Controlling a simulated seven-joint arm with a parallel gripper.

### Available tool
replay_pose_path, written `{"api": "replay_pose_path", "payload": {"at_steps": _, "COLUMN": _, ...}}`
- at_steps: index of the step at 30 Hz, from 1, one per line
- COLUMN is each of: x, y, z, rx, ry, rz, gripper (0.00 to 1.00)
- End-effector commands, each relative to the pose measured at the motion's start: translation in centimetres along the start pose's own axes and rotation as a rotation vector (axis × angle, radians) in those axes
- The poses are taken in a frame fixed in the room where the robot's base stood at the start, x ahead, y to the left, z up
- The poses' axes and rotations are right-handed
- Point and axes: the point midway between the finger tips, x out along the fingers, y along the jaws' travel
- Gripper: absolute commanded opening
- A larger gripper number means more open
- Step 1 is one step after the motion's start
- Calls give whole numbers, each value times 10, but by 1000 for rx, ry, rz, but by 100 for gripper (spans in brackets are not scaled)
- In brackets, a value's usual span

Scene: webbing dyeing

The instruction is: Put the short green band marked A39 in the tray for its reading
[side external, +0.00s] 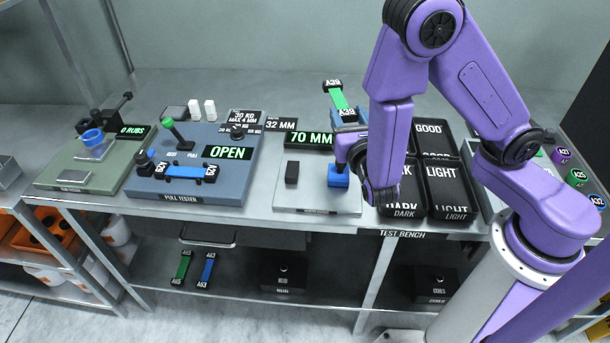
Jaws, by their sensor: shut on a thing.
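The short green band (340,98) has dark end pieces marked A39. It lies at the back of the bench, its near end by a blue-grey block behind the 70 MM display (309,139). My gripper (341,166) points down over the light gauge plate (300,199), in front of the band and apart from it. It appears shut on the blue block (338,179) on that plate; my arm partly hides the fingers. Black trays stand to the right: DARK (404,211), LIGHT (452,215) and GOOD (433,128) are readable. My arm hides part of the back left tray.
The pull tester (232,190) reads OPEN and carries a blue band (186,172). A green rub tester (75,177) stands at far left. A black block (292,172) stands on the gauge plate. Green and blue bands lie on the lower shelf. Round pieces marked A27, A25 and A32 stand right.

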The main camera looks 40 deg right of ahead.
Motion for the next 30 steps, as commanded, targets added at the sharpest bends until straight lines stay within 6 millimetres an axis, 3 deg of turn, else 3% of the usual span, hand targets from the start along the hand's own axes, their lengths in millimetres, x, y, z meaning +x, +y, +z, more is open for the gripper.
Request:
{"api": "replay_pose_path", "payload": {"at_steps": 8, "x": -51, "y": 7, "z": -14, "rx": -2, "ry": -1, "rz": -99, "gripper": 12}}
{"api": "replay_pose_path", "payload": {"at_steps": 18, "x": -114, "y": -1, "z": -23, "rx": 0, "ry": 0, "rz": -214, "gripper": 12}}
{"api": "replay_pose_path", "payload": {"at_steps": 24, "x": -133, "y": -6, "z": -24, "rx": 1, "ry": 0, "rz": -250, "gripper": 12}}
{"api": "replay_pose_path", "payload": {"at_steps": 30, "x": -137, "y": -8, "z": -24, "rx": 0, "ry": 1, "rz": -257, "gripper": 12}}
